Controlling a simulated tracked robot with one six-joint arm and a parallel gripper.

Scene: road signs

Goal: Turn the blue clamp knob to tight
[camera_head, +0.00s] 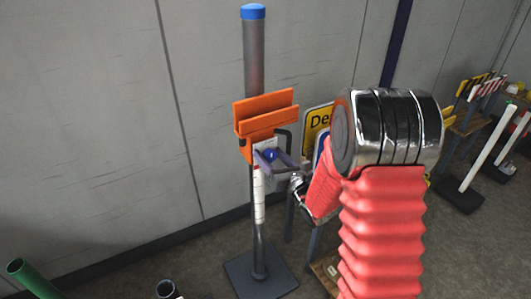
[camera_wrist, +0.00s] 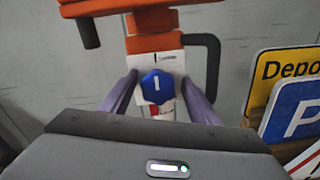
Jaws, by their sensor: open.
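The blue clamp knob (camera_wrist: 157,87) sits on a white plate (camera_wrist: 167,63) below an orange bracket (camera_wrist: 153,20). In the head view, the knob (camera_head: 271,155) is a small blue spot on the grey post. My gripper (camera_wrist: 159,82) is open, with one purple finger on each side of the knob. A narrow gap seems to show at the left finger; contact on the right is unclear. In the head view, my gripper (camera_head: 274,160) reaches the post from the right. The plate's lower part is partly hidden.
The grey post (camera_head: 254,70) with a blue cap stands on a dark base plate (camera_head: 260,277). Black handles (camera_wrist: 208,65) flank the bracket. Yellow and blue signs (camera_wrist: 297,108) lean close on the right. A green tube (camera_head: 32,277) stands front left.

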